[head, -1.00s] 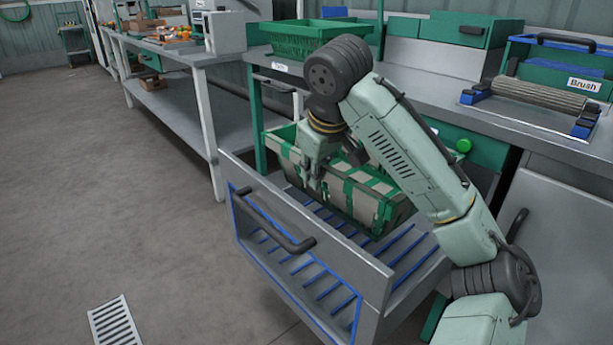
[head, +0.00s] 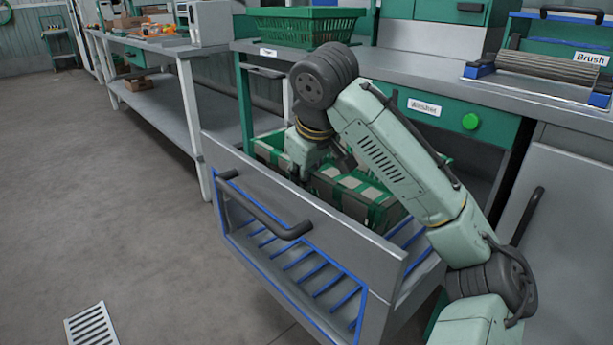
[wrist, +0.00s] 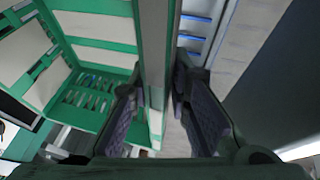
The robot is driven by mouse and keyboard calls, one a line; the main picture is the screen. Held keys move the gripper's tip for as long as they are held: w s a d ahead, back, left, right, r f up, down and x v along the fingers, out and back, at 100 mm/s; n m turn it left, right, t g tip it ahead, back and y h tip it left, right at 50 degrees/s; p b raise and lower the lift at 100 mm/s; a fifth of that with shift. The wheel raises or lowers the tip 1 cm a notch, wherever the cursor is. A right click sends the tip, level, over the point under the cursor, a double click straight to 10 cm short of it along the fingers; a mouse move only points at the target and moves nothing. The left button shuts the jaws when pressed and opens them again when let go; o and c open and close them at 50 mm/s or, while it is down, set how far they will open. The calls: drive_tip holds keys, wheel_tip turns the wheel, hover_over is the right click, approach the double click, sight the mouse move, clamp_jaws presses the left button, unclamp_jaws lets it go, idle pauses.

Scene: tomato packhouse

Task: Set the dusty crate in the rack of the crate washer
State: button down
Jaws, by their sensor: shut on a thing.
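The dusty crate (head: 375,200) is green with pale grey dusty patches on its walls. It sits low inside the pulled-out rack drawer of the crate washer, partly behind the drawer's front panel (head: 290,215). The rack (head: 310,270) has blue bars. My gripper (head: 318,172) reaches down at the crate's near wall. In the wrist view, the gripper's dark pads (wrist: 158,118) are on either side of the crate's wall (wrist: 152,60), with the green crate inside at left. Whether the crate's bottom touches the bars is hidden.
The washer's label and green button (head: 470,122) are under the worktop. A green basket (head: 307,25) stands on the worktop at the back. A brush roller (head: 545,68) lies on the right. A dark handle (head: 262,212) sticks out from the drawer front.

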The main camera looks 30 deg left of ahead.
wheel_tip(320, 180, down, 10)
drive_tip(key=b, duration=0.4)
drive_tip(key=shift+f, duration=0.2)
idle(0.4)
drive_tip(key=shift+s+d+p, duration=0.1)
drive_tip(key=shift+d+p, duration=0.2)
drive_tip(key=shift+f, duration=0.6)
idle(1.1)
drive_tip(key=c, duration=1.4)
unclamp_jaws()
drive_tip(key=shift+c, duration=0.2)
drive_tip(key=shift+c, duration=0.5)
drive_tip(key=shift+c, duration=1.1)
